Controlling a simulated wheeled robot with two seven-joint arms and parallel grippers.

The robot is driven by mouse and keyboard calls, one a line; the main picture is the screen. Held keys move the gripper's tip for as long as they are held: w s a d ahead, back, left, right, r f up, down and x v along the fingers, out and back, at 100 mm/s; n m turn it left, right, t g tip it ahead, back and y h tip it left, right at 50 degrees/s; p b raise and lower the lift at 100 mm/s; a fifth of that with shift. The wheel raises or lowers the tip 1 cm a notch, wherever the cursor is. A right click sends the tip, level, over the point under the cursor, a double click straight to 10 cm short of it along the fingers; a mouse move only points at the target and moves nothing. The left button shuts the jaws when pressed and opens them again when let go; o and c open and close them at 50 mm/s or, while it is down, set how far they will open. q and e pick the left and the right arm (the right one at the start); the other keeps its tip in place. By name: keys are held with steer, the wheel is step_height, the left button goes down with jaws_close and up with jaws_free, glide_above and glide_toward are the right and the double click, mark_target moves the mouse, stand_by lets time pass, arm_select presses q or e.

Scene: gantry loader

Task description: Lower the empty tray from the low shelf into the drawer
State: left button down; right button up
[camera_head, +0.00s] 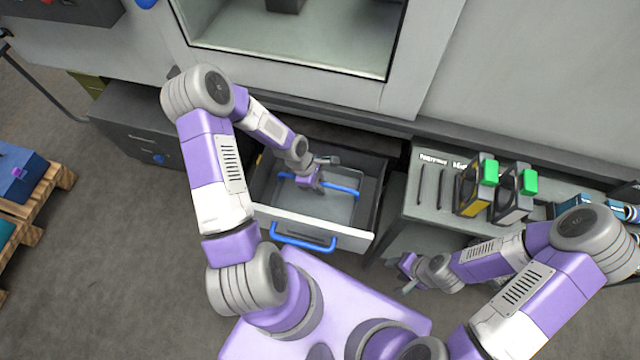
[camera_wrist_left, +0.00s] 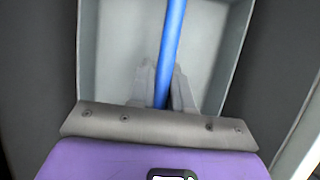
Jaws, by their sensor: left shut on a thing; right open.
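The empty tray (camera_head: 310,205) is grey with a blue bar handle (camera_head: 342,189) across its top, and it sits within the open drawer (camera_head: 375,205). My left gripper (camera_head: 318,184) is shut on the tray's blue handle. In the left wrist view the blue handle (camera_wrist_left: 170,55) runs between the fingers, with the bare grey tray floor (camera_wrist_left: 120,60) behind it. The drawer has a light front with a blue pull handle (camera_head: 303,241). Whether the tray touches the drawer bottom cannot be told. My right gripper (camera_head: 408,273) is open and empty, beside the bench on the right.
A grey bench (camera_head: 430,215) at right holds dark tools and two holders with green parts (camera_head: 490,172). A dark cabinet (camera_head: 135,125) stands left of the drawer. A wooden pallet (camera_head: 45,195) with bins is at far left.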

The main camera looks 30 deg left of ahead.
arm_select(q)
steer(key=c, duration=1)
jaws_free()
steer(key=shift+o, duration=0.2)
steer(key=p+v, duration=0.2)
steer(key=v, duration=0.4)
steer(key=shift+r+p, duration=0.1)
steer(key=shift+p, duration=0.25)
steer(key=shift+s+a+r, duration=0.1)
steer(key=shift+a+r, duration=0.2)
steer(key=shift+r, duration=0.3)
step_height(320, 180, up, 7)
steer(key=p, duration=0.6)
